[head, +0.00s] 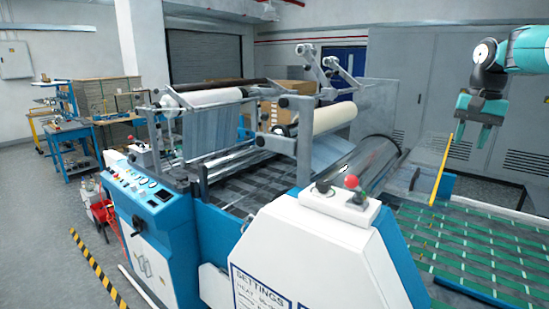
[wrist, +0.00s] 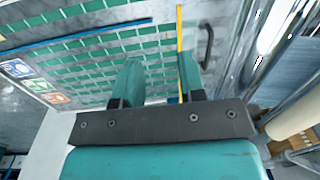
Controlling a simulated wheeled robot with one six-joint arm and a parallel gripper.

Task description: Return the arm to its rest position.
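My gripper (head: 473,134) hangs fingers-down at the upper right of the head view, above the green-striped belt table. My teal arm reaches in from the right edge. In the wrist view the two teal fingers of my gripper (wrist: 160,82) stand apart with a clear gap between them and nothing in it. The striped table surface shows some way beyond the fingers.
The laminating machine (head: 155,210) fills the middle, with a white roll (head: 205,97) and a cream roll (head: 335,117). The green-striped table (head: 470,245) lies at right. A blue workbench (head: 70,135) stands at far left. Grey cabinets (head: 420,100) stand behind my gripper.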

